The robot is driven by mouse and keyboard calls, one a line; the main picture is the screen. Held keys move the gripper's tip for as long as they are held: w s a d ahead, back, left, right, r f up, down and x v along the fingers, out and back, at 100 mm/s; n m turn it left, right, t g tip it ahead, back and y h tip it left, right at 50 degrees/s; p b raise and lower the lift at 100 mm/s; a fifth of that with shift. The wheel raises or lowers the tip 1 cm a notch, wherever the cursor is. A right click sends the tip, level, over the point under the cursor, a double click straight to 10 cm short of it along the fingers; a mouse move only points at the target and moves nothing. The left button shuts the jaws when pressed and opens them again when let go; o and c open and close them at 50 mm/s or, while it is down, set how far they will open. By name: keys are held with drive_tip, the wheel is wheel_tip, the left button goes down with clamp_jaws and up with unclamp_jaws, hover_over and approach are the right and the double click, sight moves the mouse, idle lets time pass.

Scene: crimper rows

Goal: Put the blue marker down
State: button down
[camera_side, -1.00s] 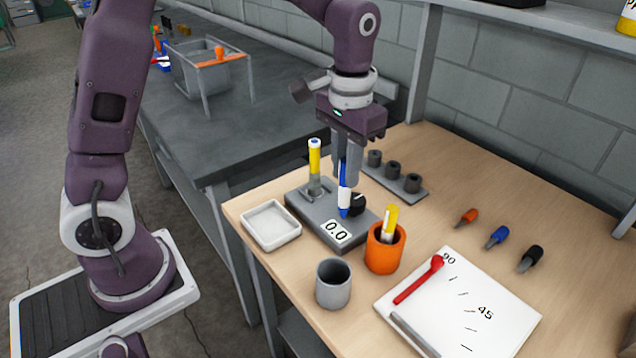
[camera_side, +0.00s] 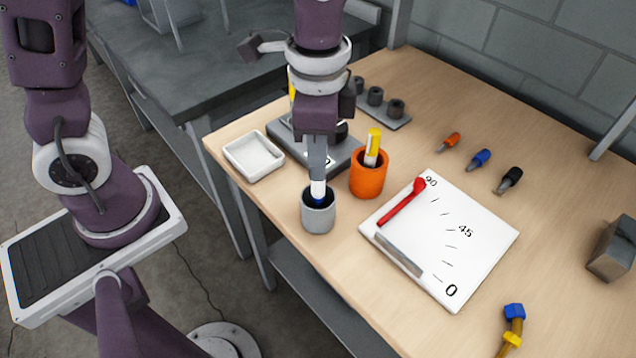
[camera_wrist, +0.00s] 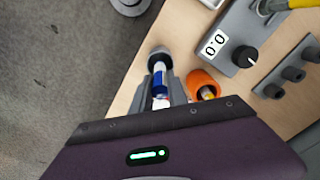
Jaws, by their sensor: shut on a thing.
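The blue marker (camera_side: 318,188), white with a blue lower end, stands upright in my gripper (camera_side: 317,174). My gripper is shut on it, above the grey cup (camera_side: 318,217). The marker's blue lower end appears at or just inside the cup's mouth; how deep it reaches is hidden.
An orange cup (camera_side: 367,182) holding a yellow marker (camera_side: 373,145) stands close right of the grey cup. A white tray (camera_side: 253,157) and a grey device (camera_side: 345,160) lie behind. A white angle board (camera_side: 455,265) with a red pointer (camera_side: 402,202) lies to the right.

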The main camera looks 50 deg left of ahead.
hover_over(318, 205)
drive_tip(key=f, duration=0.4)
drive_tip(key=shift+w+a+f, duration=0.1)
drive_tip(key=shift+w+a, duration=0.15)
drive_tip(key=shift+f, duration=0.15)
drive_tip(key=c, duration=1.3)
unclamp_jaws()
wheel_tip(318, 205, up, 12)
drive_tip(key=shift+r, duration=0.25)
drive_tip(key=s+a+r+n+t, duration=0.3)
drive_tip(key=s+a+n+t, duration=0.2)
drive_tip(key=s+a+n, duration=0.4)
drive_tip(key=s+a, duration=0.2)
drive_tip(key=s, duration=0.1)
drive_tip(key=shift+a+t, duration=0.2)
drive_tip(key=shift+t, duration=0.1)
